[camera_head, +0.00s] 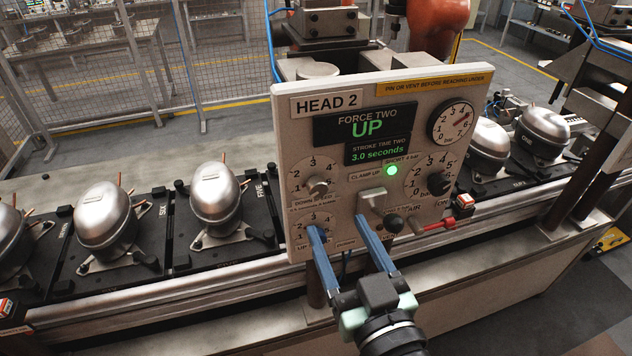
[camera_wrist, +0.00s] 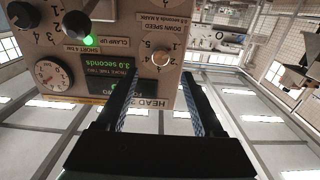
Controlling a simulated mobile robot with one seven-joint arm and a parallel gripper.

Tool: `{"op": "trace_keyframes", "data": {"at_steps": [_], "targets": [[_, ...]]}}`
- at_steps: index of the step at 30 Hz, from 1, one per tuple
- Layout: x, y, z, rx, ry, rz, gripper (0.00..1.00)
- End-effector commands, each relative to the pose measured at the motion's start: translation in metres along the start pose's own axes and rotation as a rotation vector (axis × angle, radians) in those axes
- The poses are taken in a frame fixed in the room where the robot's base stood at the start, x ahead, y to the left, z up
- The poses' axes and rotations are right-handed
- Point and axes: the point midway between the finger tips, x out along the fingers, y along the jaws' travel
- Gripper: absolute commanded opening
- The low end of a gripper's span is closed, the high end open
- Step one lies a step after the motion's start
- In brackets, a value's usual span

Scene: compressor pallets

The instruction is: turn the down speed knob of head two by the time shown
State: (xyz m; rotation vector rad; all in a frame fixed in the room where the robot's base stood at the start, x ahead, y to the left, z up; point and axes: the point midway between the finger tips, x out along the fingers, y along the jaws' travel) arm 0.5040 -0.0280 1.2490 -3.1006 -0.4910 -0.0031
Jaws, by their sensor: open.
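The grey HEAD 2 panel (camera_head: 345,112) stands upright in front of me. Its down speed knob (camera_head: 318,187) is a small metal knob on a numbered dial at the panel's left. In the wrist view the panel is upside down, and the same knob (camera_wrist: 161,58) shows beyond and between the fingertips. The stroke time display (camera_head: 377,150) reads 3.0 seconds. My gripper (camera_head: 338,226) is open and empty, its two blue fingers apart. In the head view they overlap the panel's lower part, below the knob, and the left finger partly covers the up speed dial (camera_head: 314,222).
Silver compressors (camera_head: 216,193) sit on black pallets along the conveyor on both sides. A fence stands behind.

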Motion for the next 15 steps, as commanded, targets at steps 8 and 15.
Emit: {"op": "trace_keyframes", "data": {"at_steps": [8,15], "targets": [[0.054,-0.001,-0.004,-0.002,-0.002,-0.003,0.69],[0.079,0.000,-0.002,-0.002,0.000,-0.001,0.69]]}}
